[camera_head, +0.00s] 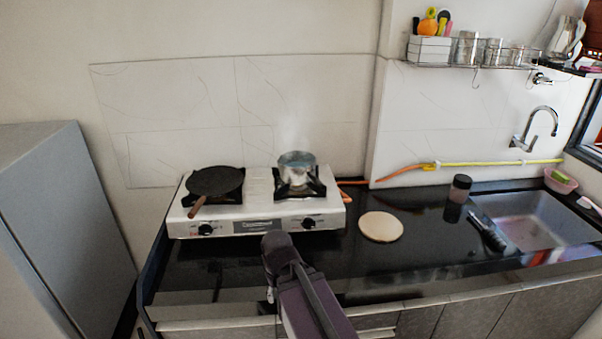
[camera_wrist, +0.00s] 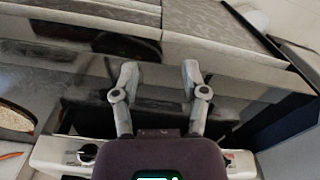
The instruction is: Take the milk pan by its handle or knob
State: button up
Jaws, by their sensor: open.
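The milk pan (camera_head: 297,170) is a small, shiny metal pot on the right burner of the white stove (camera_head: 258,212). I cannot make out its handle. The pan is not visible in the wrist view. In the wrist view my gripper (camera_wrist: 160,72) has its two grey fingers spread apart with nothing between them. The dark counter lies beyond them, and the stove's front edge with a knob (camera_wrist: 86,152) shows near the bottom. In the head view my arm reaches in from the bottom, in front of the stove and short of the pan; the fingers are hidden there.
A dark flat pan (camera_head: 215,181) with a brown handle sits on the left burner. The sink (camera_head: 535,220) is farther right. A wire shelf (camera_head: 480,62) hangs above. The counter between stove and board is clear.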

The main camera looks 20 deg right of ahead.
jog(key=shift+a, duration=0.25)
jog(key=shift+o, duration=0.8)
jog(key=shift+a, duration=0.1)
jog(key=w+d+r+n+t+h+p, duration=0.1)
jog(key=w+d+r+h, duration=0.25)
jog(key=w, duration=0.25)
jog(key=w+d+r+n+t+h+p, duration=0.1)
jog(key=w+d+r+h, duration=0.1)
jog(key=w+d+h, duration=0.3)
jog(key=w+d+r+n+t+h+p, duration=0.1)
jog(key=w+r+h, duration=0.5)
jog(key=w+r, duration=0.6)
jog(key=shift+w+d+r+n+t, duration=0.2)
jog(key=shift+d+n+t, duration=0.3)
jog(key=shift+t, duration=0.3)
jog(key=shift+f, duration=0.1)
jog(key=b+x, duration=0.1)
jog(key=x, duration=0.7)
jog(key=shift+d+b, duration=0.15)
jog(key=shift+b, duration=0.2)
jog(key=shift+d, duration=0.1)
